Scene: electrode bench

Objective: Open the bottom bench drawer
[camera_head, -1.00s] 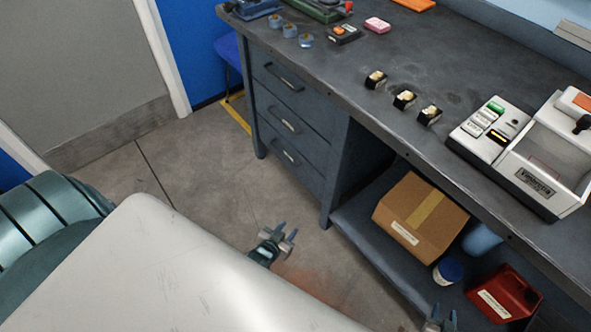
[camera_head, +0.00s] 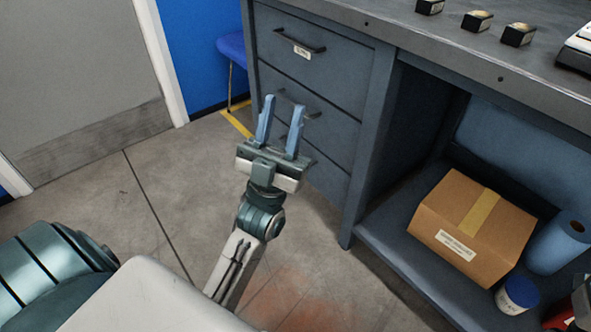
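The bench drawers are stacked in a dark blue-grey cabinet, all flush and shut. The bottom drawer (camera_head: 328,184) is the lowest front; its handle is hidden behind my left gripper (camera_head: 283,108). The middle drawer's dark handle (camera_head: 313,113) shows partly behind the fingers. The top drawer's handle (camera_head: 300,43) has a small white label below it. My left gripper is open and empty, its two blue fingers pointing up in the picture, in front of the lower drawers. I cannot tell whether it touches them.
Right of the drawers, the open shelf (camera_head: 371,229) holds a cardboard box (camera_head: 471,228), a blue roll (camera_head: 558,243) and a white tub with blue lid (camera_head: 517,294). Small black blocks stand on the bench top (camera_head: 400,22). A blue chair (camera_head: 232,47) is behind left. The floor before the drawers is clear.

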